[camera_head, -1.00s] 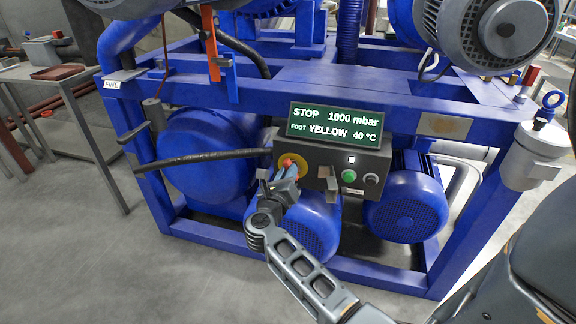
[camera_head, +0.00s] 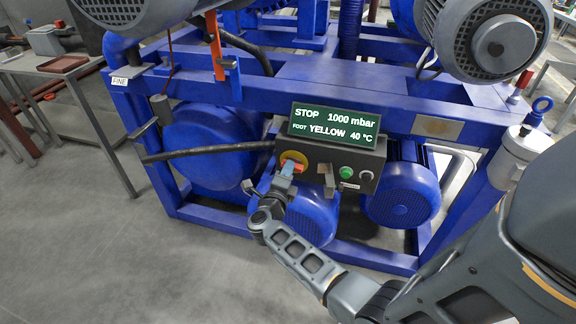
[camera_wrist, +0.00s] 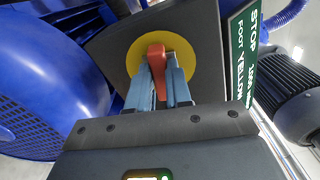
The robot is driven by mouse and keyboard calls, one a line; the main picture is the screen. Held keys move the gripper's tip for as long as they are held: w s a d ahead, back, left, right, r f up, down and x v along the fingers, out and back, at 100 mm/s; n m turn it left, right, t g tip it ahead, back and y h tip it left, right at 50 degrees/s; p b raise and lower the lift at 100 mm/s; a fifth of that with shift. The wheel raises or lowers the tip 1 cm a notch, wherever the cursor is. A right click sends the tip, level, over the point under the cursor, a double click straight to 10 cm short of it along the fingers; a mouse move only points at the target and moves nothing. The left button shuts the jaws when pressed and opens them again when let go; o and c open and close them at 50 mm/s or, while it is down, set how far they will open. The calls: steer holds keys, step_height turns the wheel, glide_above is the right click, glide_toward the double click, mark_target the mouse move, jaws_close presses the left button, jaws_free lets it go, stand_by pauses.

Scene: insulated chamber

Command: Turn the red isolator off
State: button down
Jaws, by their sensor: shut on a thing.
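The red isolator handle (camera_wrist: 157,62) sits on a round yellow plate (camera_wrist: 184,47) on the front of the dark control box. In the head view the yellow plate (camera_head: 296,157) is at the box's left end, partly hidden by my gripper. My gripper (camera_head: 288,167) reaches up to it from below. In the wrist view my gripper (camera_wrist: 160,75) has its two blue-grey fingers on either side of the red handle, shut on it. The handle's lower part shows between the fingers.
A green display (camera_head: 334,124) above the box reads STOP, 1000 mbar, FOOT YELLOW, 40 °C. Grey floor (camera_head: 110,240) is clear at left.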

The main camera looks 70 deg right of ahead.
steer(key=shift+n+p, duration=0.5)
steer(key=shift+n, duration=0.5)
steer(key=shift+f, duration=0.1)
steer(key=c, duration=1)
jaws_free()
steer(key=shift+c, duration=0.2)
steer(key=a, duration=0.7)
steer(key=shift+s+a, duration=0.25)
steer(key=shift+a, duration=0.15)
